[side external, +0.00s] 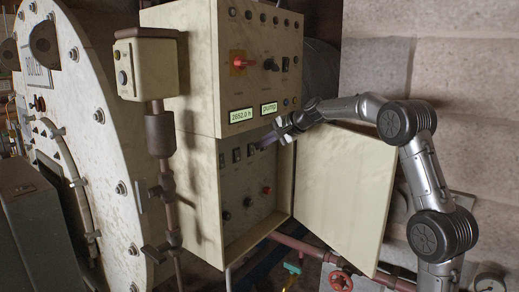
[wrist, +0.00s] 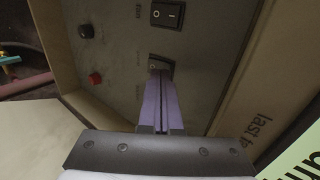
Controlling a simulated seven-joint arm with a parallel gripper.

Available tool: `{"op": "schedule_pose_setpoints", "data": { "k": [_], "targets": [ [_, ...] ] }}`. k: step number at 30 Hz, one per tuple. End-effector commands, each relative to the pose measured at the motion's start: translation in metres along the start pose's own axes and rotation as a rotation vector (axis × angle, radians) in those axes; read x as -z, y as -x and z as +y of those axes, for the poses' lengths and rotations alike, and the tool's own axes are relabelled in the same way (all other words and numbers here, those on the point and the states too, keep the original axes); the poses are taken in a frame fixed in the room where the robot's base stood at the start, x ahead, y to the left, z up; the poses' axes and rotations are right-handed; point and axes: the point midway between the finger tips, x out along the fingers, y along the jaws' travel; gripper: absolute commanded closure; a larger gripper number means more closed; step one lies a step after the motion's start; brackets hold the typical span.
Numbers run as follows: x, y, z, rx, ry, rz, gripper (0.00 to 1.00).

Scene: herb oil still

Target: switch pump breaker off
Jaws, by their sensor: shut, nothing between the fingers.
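My gripper (wrist: 160,78) has its purple fingers shut and empty. Their tips are at a dark rocker breaker (wrist: 161,62) on the inner panel, partly covering it; whether they touch it I cannot tell. Its label is too blurred to read, so I cannot tell if it is the pump breaker. A second rocker breaker (wrist: 167,14), marked with a circle and a bar, stands clear of the fingers. In the side view my gripper (side external: 264,145) reaches into the open lower compartment, near a row of breakers (side external: 237,154); the one at the tips is partly hidden.
The cabinet door (side external: 340,190) hangs open at right, below my arm. The panel also carries black knobs (side external: 226,215) and a red button (side external: 266,190). A pipe-mounted box (side external: 146,65) stands at left.

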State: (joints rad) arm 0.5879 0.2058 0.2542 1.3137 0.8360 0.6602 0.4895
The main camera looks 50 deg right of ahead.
Motion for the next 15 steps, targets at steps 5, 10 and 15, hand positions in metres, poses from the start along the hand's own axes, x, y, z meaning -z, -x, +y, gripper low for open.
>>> {"op": "schedule_pose_setpoints", "data": {
  "k": [5,10,15],
  "targets": [
    [0.002,0.028,0.023,-0.019,-0.008,-0.001,1.00],
    [0.003,0.065,0.024,-0.024,-0.008,-0.002,1.00],
    [0.003,0.095,0.024,-0.026,-0.009,-0.004,1.00]
  ]
}}
